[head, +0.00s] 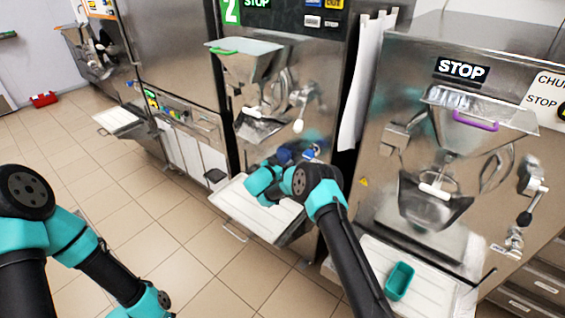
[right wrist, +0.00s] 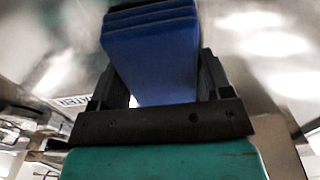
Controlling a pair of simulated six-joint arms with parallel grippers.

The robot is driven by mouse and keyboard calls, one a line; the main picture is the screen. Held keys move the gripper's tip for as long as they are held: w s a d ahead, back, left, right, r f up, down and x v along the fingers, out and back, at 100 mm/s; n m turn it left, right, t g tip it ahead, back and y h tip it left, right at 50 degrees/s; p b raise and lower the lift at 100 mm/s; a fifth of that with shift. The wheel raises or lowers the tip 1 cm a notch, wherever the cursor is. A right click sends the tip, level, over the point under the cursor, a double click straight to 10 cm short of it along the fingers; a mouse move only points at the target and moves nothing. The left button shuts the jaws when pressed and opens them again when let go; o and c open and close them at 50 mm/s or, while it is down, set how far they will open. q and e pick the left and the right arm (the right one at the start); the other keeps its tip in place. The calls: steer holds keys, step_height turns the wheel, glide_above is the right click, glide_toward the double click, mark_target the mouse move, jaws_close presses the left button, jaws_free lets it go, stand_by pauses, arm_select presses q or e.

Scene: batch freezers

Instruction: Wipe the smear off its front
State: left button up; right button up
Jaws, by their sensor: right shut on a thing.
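My right gripper (head: 292,158) is at the lower front of the middle freezer (head: 325,75), the one marked 2. It is mostly hidden behind my wrist in the head view. In the right wrist view it (right wrist: 155,95) is shut on a blue folded pad or cloth (right wrist: 150,55), held between its two dark fingers. A bit of the blue cloth (head: 285,154) also shows in the head view, close to the steel front; I cannot tell if it touches. A whitish spot (head: 298,125) shows just above it; I cannot tell whether it is the smear or a knob. My left gripper is out of view.
A hopper (head: 245,62) and spout stick out above my right gripper. A white shelf tray (head: 255,205) lies below it. The right freezer (head: 410,90) stands close by, with a green tub (head: 399,281) on its tray. Tiled floor (head: 150,220) is open at left.

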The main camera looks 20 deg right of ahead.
mark_target(295, 161)
steer(key=shift+s+d, duration=1.2)
steer(key=shift+s, duration=0.15)
steer(key=shift+d, duration=0.1)
steer(key=shift+s+d, duration=0.25)
steer(key=shift+s, duration=0.1)
steer(key=shift+s+d, duration=0.4)
steer(key=shift+s, duration=0.2)
steer(key=shift+s+d, duration=0.4)
steer(key=shift+s, duration=0.2)
steer(key=shift+s, duration=0.1)
steer(key=s+d, duration=0.1)
steer(key=s, duration=0.2)
steer(key=shift+d, duration=0.35)
steer(key=shift+w+d, duration=0.15)
